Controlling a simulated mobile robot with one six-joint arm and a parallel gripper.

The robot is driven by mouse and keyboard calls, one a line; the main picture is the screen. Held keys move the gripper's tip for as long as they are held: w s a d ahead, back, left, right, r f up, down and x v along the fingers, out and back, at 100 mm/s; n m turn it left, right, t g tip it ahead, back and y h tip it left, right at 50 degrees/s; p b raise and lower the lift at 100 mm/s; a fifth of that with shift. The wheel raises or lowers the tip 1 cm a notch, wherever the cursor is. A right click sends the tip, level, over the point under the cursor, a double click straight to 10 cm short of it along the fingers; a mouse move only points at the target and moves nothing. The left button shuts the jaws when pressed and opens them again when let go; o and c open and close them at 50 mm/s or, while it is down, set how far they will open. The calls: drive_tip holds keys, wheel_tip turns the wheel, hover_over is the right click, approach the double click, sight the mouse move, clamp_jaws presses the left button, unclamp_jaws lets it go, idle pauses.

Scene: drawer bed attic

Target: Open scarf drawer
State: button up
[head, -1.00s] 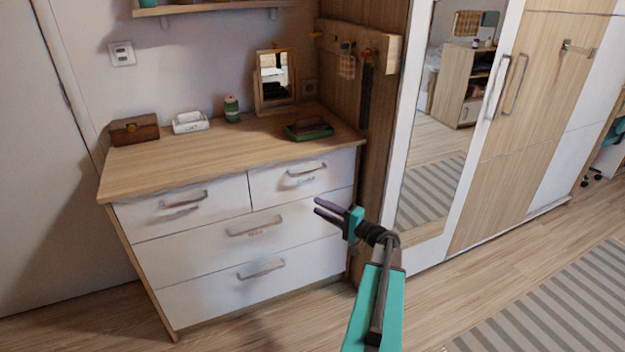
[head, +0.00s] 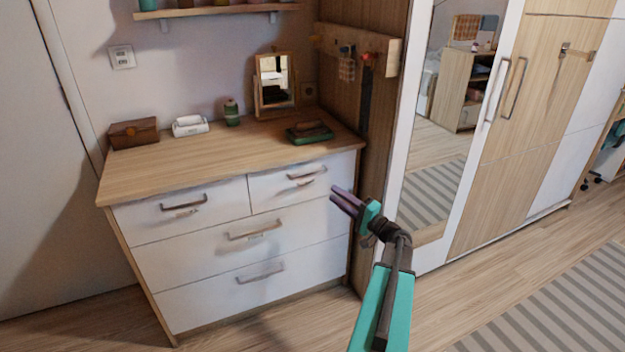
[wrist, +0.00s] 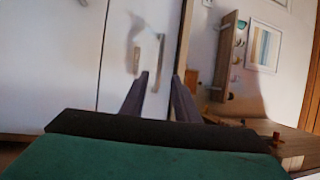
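A white dresser (head: 185,287) with a wood top has two small drawers side by side above two wide ones. Each shows a metal bar handle, and small labels under some handles are too small to read, so I cannot tell which is the scarf drawer. The top right drawer (head: 268,194) and all the others look shut. My gripper (head: 343,197) is in front of the dresser's right side, apart from the handles. In the wrist view my gripper (wrist: 158,83) is open and empty, its fingers pointing toward a white drawer front with a bar handle (wrist: 160,50).
On the dresser top stand a wooden box (head: 134,133), a white holder (head: 190,125), a green bottle (head: 232,112), a small mirror (head: 274,85) and a green tray (head: 311,138). A wardrobe with a mirror door (head: 437,130) stands close on the right. Floor in front is clear.

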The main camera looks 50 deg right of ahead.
drive_tip(key=p, duration=0.1)
approach(312, 178)
drive_tip(key=w+a+r, duration=0.1)
drive_tip(key=w, duration=0.1)
drive_tip(key=w+a+r, duration=0.1)
drive_tip(key=r, duration=0.1)
drive_tip(key=w+a+r, duration=0.2)
drive_tip(key=shift+w+a+r, duration=0.1)
drive_tip(key=shift+w+r, duration=0.1)
drive_tip(key=shift+w, duration=0.15)
drive_tip(key=shift+c, duration=0.4)
clamp_jaws()
